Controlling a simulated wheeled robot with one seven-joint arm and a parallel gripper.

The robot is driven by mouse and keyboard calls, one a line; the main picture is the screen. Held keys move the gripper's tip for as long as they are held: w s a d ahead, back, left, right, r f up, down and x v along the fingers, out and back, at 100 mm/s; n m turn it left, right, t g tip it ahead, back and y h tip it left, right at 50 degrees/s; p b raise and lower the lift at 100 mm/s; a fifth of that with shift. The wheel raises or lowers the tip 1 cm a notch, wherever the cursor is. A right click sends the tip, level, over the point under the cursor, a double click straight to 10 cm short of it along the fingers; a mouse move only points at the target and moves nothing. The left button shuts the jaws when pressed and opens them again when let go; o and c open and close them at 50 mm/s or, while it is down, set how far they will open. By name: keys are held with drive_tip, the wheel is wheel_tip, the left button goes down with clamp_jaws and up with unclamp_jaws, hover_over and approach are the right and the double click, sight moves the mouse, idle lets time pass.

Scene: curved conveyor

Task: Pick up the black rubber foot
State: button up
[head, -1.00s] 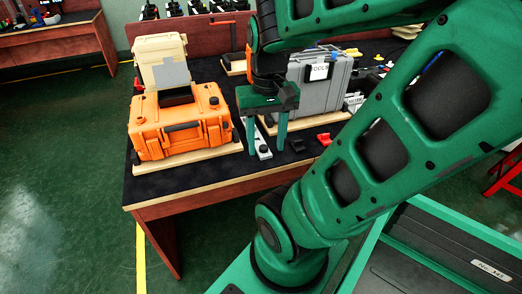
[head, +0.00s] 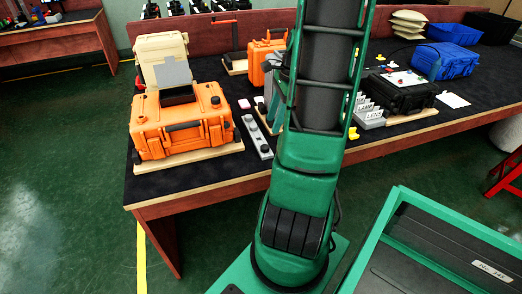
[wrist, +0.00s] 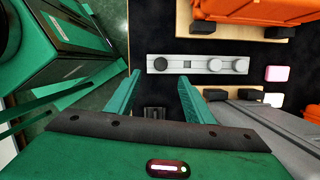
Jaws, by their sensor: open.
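A small black blocky piece (wrist: 154,113), which looks like the rubber foot, lies on the dark table mat in the wrist view. It shows between my gripper's fingers, low in that view. My gripper (wrist: 160,80) is open, its two green fingers spread with nothing between the tips. I cannot tell its height above the piece. In the head view my arm hides the gripper and this piece. A grey strip (wrist: 200,65) lies just beyond the fingertips, with a black round knob (wrist: 160,64) at its left end; the strip also shows in the head view (head: 254,135).
An orange case (head: 165,135) stands on a wooden board left of the strip. A grey case (wrist: 265,125) is close to the right finger. Pink-white blocks (wrist: 274,73) lie near the strip.

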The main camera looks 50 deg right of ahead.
sight(264, 146)
drive_tip(key=shift+m, duration=0.4)
drive_tip(key=x, duration=1.1)
drive_tip(key=shift+w+d, duration=0.2)
drive_tip(key=c, duration=1.1)
